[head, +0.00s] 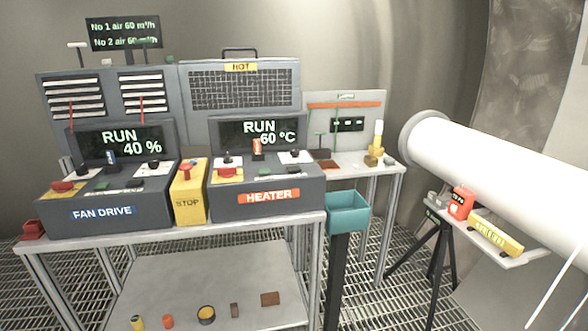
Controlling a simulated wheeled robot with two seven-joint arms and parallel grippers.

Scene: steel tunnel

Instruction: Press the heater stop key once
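The heater box (268,198) is a dark grey console with an orange HEATER label, on the steel bench right of the fan drive box. Its display (262,133) reads RUN 60 °C. A red key (226,172) on a yellow plate sits at the left of its sloped top; I take it as the heater stop key, but its marking is too small to read. A green key (247,171) is right of it, with black knobs behind on white plates. Neither of my grippers is in view.
The fan drive box (104,205) reads RUN 40 % and has a similar red key (62,186). A yellow STOP box (190,192) with a red mushroom button stands between the boxes. A teal bin (347,212) is at the right. A white pipe (500,170) fills the right side.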

